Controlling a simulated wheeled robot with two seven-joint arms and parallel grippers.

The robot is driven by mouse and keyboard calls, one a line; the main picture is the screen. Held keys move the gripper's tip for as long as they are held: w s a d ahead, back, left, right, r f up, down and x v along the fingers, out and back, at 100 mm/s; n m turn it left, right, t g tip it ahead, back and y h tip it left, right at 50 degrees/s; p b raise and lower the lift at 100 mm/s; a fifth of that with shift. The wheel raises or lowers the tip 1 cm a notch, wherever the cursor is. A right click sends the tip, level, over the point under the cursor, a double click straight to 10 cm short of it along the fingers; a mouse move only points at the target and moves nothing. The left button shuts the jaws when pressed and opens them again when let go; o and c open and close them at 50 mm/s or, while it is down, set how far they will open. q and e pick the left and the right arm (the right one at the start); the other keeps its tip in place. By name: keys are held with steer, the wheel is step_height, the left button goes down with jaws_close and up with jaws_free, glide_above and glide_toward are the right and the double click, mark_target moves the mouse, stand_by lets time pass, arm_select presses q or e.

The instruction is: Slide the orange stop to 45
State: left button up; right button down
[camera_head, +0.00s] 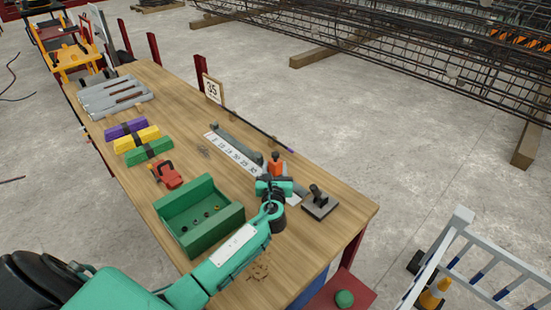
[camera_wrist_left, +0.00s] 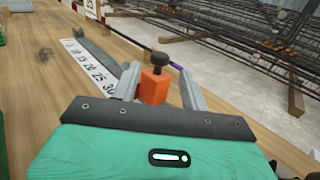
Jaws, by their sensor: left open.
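The orange stop (camera_head: 277,168) with a black knob on top stands upright at the near end of a grey rail (camera_head: 238,137) with a white number scale (camera_head: 232,156). In the left wrist view the orange stop (camera_wrist_left: 154,88) sits between the two fingers of my left gripper (camera_wrist_left: 160,82), beyond the 30 mark; its own reading is hidden. My left gripper (camera_head: 274,182) is open around the stop, with gaps visible on both sides. My right gripper is not in view.
A sign reading 35 (camera_head: 212,89) stands at the table's far edge. A green bin (camera_head: 200,215) sits left of my gripper, and a black handled device (camera_head: 319,202) to its right. A thin dark rod (camera_head: 255,128) lies behind the rail.

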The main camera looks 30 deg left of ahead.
mark_target(275, 157)
arm_select(q)
steer(key=b+x, duration=0.2)
steer(key=x, duration=0.4)
steer(key=shift+f, duration=0.1)
steer(key=shift+w+a, duration=0.15)
steer(key=shift+w, duration=0.15)
steer(key=shift+w+a+b, duration=0.15)
steer(key=shift+w+b, duration=0.15)
steer(key=shift+w, duration=0.05)
jaws_close()
steer(key=shift+s+d, duration=0.1)
steer(key=shift+d, duration=0.1)
steer(key=d, duration=0.2)
steer(key=s+d+p, duration=0.1)
steer(key=shift+s+d, duration=0.15)
steer(key=shift+d, duration=0.2)
steer(key=shift+s+d, duration=0.15)
steer(key=shift+d, duration=0.25)
steer(key=shift+c, duration=0.4)
jaws_free()
steer(key=shift+o, duration=0.4)
steer(key=shift+a, duration=0.1)
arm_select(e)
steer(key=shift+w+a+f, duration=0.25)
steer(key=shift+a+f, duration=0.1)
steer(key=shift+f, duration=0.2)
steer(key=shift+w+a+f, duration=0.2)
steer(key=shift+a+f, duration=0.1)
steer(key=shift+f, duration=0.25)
